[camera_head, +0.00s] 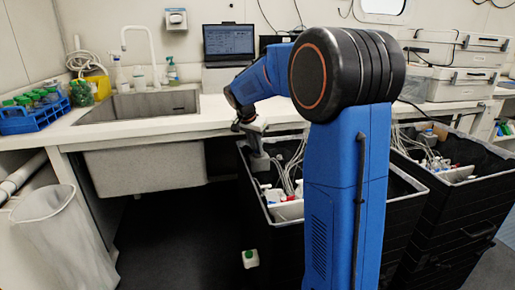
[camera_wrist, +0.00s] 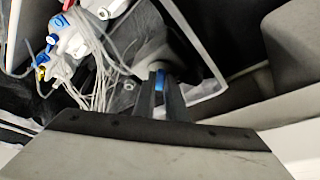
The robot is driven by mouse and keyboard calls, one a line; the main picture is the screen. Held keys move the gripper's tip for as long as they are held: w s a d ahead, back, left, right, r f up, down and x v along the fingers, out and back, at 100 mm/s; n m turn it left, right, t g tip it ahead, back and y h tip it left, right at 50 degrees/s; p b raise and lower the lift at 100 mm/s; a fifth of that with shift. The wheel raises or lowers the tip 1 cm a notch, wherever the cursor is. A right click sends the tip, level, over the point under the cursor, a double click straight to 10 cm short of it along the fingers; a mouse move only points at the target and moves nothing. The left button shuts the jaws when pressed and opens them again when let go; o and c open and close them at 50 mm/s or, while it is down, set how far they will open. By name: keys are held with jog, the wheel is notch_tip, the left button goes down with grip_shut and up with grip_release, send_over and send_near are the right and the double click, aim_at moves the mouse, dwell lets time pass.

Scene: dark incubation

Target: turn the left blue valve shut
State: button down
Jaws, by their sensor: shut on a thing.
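My gripper (camera_head: 259,162) reaches down into the left black bin at its back left corner. In the wrist view my gripper (camera_wrist: 161,92) is shut on a blue valve (camera_wrist: 160,80), seen as a narrow blue strip between the two dark fingers. A pale round part shows just beyond the fingertips. The rest of the valve is hidden by the fingers, so how far it is turned cannot be told. In the head view the valve is hidden.
The left black bin (camera_head: 264,210) holds white tubes (camera_wrist: 98,75) and small blue, yellow and red fittings (camera_wrist: 60,22). A second black bin (camera_head: 450,215) stands to the right. A small green-capped bottle (camera_head: 250,259) is on the floor. A sink (camera_head: 140,104) is at left.

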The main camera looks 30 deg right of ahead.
jog(key=m+g, duration=0.1)
jog(key=m, duration=0.4)
jog(key=shift+w+g, duration=0.2)
jog(key=shift+g, duration=0.2)
dwell(0.4)
jog(key=c, duration=1.8)
grip_release()
jog(key=shift+c, duration=0.2)
jog(key=shift+h, duration=0.3)
jog(key=shift+r, duration=0.1)
